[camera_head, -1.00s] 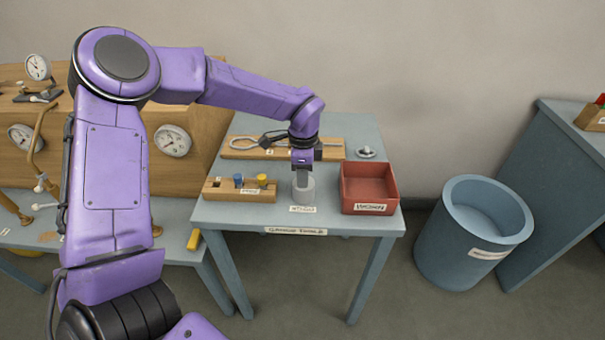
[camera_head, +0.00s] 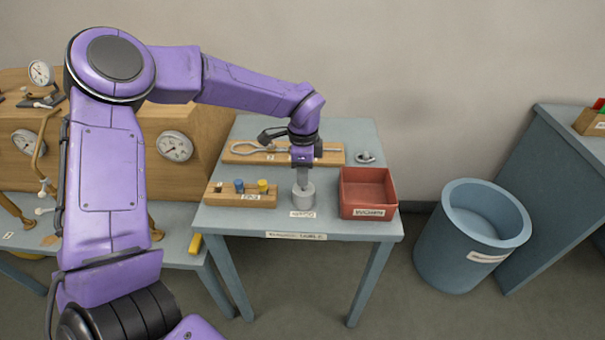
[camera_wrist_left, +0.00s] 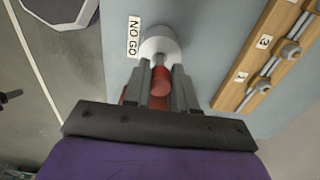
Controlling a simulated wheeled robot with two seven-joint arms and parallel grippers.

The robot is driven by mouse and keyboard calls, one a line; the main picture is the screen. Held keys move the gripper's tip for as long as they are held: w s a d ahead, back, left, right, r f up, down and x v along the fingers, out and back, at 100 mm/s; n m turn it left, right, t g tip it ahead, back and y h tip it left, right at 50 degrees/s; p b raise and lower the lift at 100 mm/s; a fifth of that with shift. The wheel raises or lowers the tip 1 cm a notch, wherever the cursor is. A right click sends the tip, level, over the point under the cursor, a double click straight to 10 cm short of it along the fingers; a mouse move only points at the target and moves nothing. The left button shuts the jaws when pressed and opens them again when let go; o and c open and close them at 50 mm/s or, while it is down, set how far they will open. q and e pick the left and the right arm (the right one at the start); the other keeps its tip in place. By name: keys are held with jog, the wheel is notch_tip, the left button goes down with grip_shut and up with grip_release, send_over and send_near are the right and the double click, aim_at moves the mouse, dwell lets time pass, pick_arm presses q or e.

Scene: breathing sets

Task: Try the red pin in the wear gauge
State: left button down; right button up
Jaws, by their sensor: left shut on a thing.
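My left gripper (camera_head: 301,181) points down over the wear gauge (camera_head: 303,198), a short pale grey cylinder on the table. In the left wrist view the fingers (camera_wrist_left: 163,82) are shut on the red pin (camera_wrist_left: 158,101), whose red body shows between them. A thin grey shank reaches from it towards the middle of the gauge's face (camera_wrist_left: 153,42). I cannot tell how far the shank is inside. The gauge stands beside a "NO GO" label (camera_wrist_left: 134,37). My right gripper is not in view.
A wooden rack (camera_head: 226,198) with a blue pin (camera_head: 239,186) and a yellow pin (camera_head: 263,187) stands left of the gauge. A red bin (camera_head: 368,196) is close on its right. A blue barrel (camera_head: 470,240) stands on the floor.

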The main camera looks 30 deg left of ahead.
pick_arm(q)
jog(key=shift+r+p, duration=1.25)
jog(key=shift+r, duration=1.15)
